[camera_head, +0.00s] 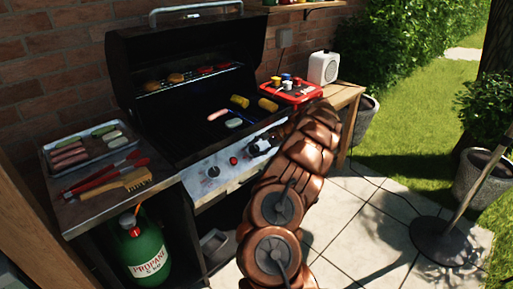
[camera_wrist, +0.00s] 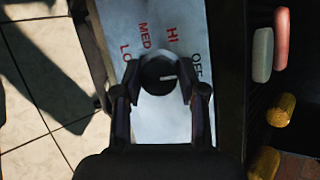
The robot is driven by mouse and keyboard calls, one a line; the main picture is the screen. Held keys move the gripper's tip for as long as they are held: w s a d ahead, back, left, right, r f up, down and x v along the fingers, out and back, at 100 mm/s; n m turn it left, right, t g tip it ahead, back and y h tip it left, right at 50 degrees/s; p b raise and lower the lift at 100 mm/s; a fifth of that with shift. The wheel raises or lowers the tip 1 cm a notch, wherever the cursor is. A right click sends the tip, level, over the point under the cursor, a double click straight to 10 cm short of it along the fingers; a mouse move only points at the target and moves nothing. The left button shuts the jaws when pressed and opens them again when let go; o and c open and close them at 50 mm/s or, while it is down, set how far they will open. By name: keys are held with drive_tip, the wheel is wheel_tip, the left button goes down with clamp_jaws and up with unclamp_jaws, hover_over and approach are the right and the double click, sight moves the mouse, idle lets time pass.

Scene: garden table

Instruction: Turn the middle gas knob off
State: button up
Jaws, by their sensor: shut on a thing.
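The middle gas knob (camera_wrist: 157,72) is a dark round knob on the grill's pale control panel (camera_wrist: 170,125). In the wrist view, printed LO, MED, HI and OFF labels curve around it. A short white mark on the knob points right, toward the side of the OFF label. My gripper (camera_wrist: 158,82) is shut on the knob, one finger on each side. In the head view, my gripper (camera_head: 262,146) is at the panel and largely covers this knob. The left knob (camera_head: 213,171) and a red button (camera_head: 233,160) show to its left. My arm hides the panel's right part.
The grill's lid (camera_head: 185,55) is up, with food on the grates. A tray of food (camera_head: 88,150) and tools are on the left shelf. A red tray (camera_head: 291,92) and white radio (camera_head: 323,67) stand at right. A green propane tank (camera_head: 144,250) is below left.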

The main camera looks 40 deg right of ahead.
drive_tip(key=shift+s+d+f, duration=0.1)
idle(0.3)
drive_tip(key=o, duration=0.9)
drive_tip(key=shift+o, duration=1.1)
drive_tip(key=v, duration=1.2)
